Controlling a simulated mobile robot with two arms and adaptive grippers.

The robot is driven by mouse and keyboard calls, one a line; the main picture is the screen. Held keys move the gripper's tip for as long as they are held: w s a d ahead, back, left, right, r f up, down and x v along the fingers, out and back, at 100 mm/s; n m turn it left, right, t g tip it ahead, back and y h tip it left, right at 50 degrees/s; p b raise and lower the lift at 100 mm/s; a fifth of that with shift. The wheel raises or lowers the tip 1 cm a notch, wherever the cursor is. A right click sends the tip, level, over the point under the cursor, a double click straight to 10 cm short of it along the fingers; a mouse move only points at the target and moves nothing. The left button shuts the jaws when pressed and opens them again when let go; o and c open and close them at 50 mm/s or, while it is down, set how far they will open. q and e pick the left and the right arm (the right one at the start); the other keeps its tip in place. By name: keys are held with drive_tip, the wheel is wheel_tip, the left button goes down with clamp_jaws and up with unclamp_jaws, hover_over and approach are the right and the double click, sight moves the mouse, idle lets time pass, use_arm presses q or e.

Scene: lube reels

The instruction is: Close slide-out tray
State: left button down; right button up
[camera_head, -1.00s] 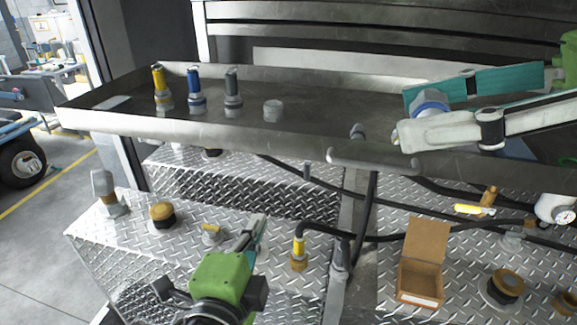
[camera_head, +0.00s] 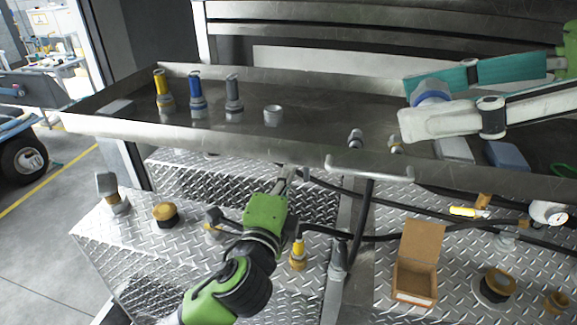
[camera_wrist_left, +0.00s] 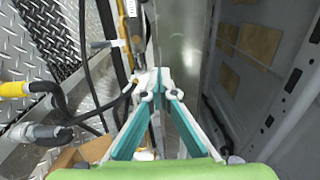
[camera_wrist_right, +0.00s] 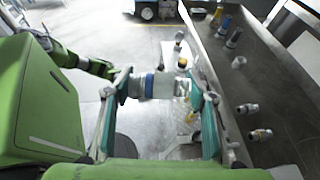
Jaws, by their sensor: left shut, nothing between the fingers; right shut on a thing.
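The slide-out tray (camera_head: 300,152) is a long grey metal tray across the head view, with a bar handle (camera_head: 370,168) on its front wall. It stands out over the diamond-plate boxes. My left gripper (camera_head: 290,176) is shut and empty, its tips close to the tray's front wall, left of the handle; contact cannot be told. Its closed teal fingers show in the left wrist view (camera_wrist_left: 158,80). My right gripper (camera_head: 412,105) is above the right part of the tray, shut on a white and blue cylindrical thing (camera_wrist_right: 158,86); its blue part (camera_head: 432,96) shows between the fingers.
Yellow (camera_head: 163,92), blue (camera_head: 196,92) and grey (camera_head: 233,92) nozzles stand in the tray beside a small grey cap (camera_head: 273,115). Below are black hoses, a yellow-collared fitting (camera_head: 298,255) and an open cardboard box (camera_head: 415,278). Floor is clear at left.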

use_arm(q)
drive_tip(key=shift+w+d, duration=0.2)
drive_tip(key=shift+w, duration=0.4)
use_arm(e)
drive_tip(key=shift+r, duration=0.3)
